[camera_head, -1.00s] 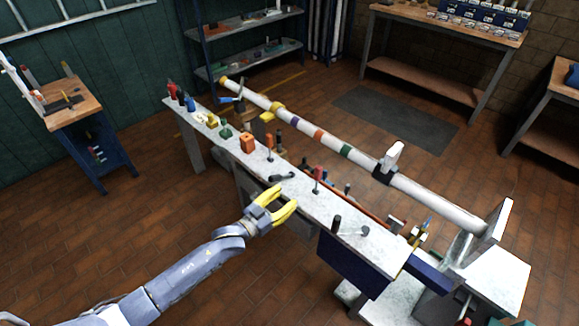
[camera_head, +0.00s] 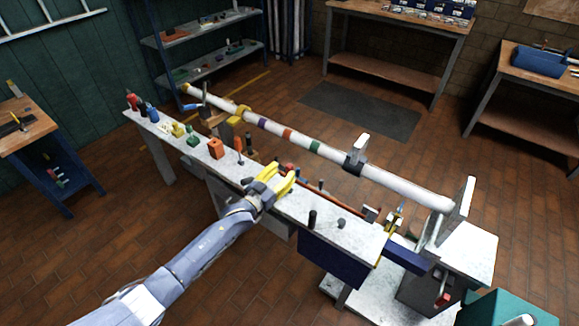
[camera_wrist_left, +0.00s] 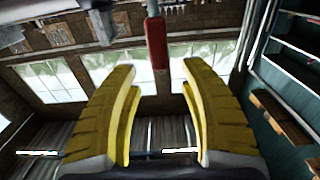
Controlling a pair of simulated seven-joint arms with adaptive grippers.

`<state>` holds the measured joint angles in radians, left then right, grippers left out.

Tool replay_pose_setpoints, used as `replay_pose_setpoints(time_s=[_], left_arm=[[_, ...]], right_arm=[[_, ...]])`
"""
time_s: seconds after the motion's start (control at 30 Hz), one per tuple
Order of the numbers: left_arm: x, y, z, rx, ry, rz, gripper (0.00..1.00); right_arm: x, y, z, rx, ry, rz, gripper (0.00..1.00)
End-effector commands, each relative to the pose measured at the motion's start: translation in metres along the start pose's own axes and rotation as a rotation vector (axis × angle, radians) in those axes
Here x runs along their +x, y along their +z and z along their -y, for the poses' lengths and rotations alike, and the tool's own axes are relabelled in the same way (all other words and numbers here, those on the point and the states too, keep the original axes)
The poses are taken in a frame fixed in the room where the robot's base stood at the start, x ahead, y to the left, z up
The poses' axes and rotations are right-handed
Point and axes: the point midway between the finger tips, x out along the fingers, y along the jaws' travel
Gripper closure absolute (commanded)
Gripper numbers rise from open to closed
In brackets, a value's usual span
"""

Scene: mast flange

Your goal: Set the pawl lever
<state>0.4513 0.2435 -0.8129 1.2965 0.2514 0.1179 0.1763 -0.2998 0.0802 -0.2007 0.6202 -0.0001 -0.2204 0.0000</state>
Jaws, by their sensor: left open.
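My left gripper (camera_head: 272,185) has yellow fingers, open and empty, over the near edge of the pale bench top (camera_head: 300,207). A red-handled lever (camera_head: 287,168) stands just beyond its fingertips in the head view, partly hidden by them. In the left wrist view the red handle (camera_wrist_left: 157,44) on a grey stem lies ahead of the gap between the open fingers (camera_wrist_left: 158,95), slightly apart from them. No label shows which lever is the pawl lever. A lever with a dark stem (camera_head: 239,150) stands further left. My right gripper is not in view.
A long white pole (camera_head: 335,160) with coloured bands and a dark clamp (camera_head: 355,162) runs behind the bench. An orange block (camera_head: 216,148), a black post (camera_head: 312,218) and a grey knob (camera_head: 341,223) stand on the bench. A teal box (camera_head: 512,308) is at lower right.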

Motion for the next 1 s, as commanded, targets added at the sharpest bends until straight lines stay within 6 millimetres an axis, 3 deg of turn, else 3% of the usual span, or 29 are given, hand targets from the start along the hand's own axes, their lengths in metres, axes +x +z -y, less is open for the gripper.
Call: replay_pose_setpoints(time_s=[0.1, 0.3, 0.87, 1.0], left_arm=[[0.018, -0.001, 0.000, 0.001, 0.000, -0.001, 0.56], [0.035, 0.000, 0.000, 0.001, 0.000, 0.000, 0.56], [0.043, 0.000, 0.000, 0.000, 0.000, 0.000, 0.55], [0.043, 0.000, 0.000, 0.000, 0.000, 0.000, 0.71]], right_arm=[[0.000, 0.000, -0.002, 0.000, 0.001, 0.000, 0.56], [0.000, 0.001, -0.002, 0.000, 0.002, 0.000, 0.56], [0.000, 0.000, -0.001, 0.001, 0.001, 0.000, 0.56], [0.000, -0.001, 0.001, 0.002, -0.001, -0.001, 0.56]])
